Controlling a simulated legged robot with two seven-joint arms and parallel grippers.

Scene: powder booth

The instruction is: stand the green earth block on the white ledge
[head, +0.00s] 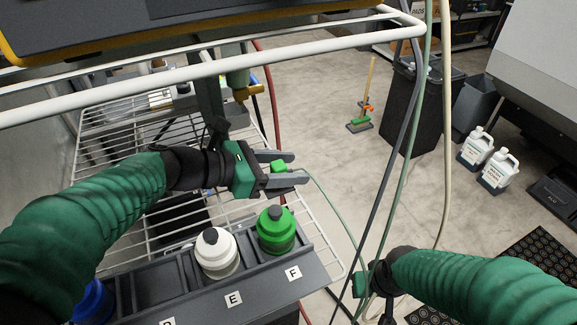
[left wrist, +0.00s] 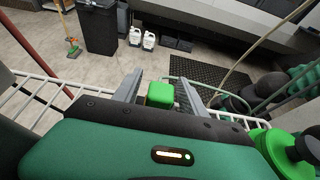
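The green earth block (head: 278,166) is a small bright green block between the fingers of my left gripper (head: 287,169), near the palm. It is held above the right end of the white wire rack (head: 158,152). In the left wrist view the block (left wrist: 160,94) shows between the two grey fingers (left wrist: 160,88); its lower part is hidden. A thin green cable (head: 322,192) runs off to the right from near the block. I cannot tell which white surface is the ledge. My right gripper (head: 366,286) points down at the lower right, its fingers unclear.
A dark lettered holder (head: 262,290) with white (head: 216,252), green (head: 276,230) and blue (head: 93,303) bottles stands below my left gripper. A white tube rail (head: 200,70) crosses the top. Hoses (head: 398,180) hang at centre right. Open floor (head: 325,110) lies beyond.

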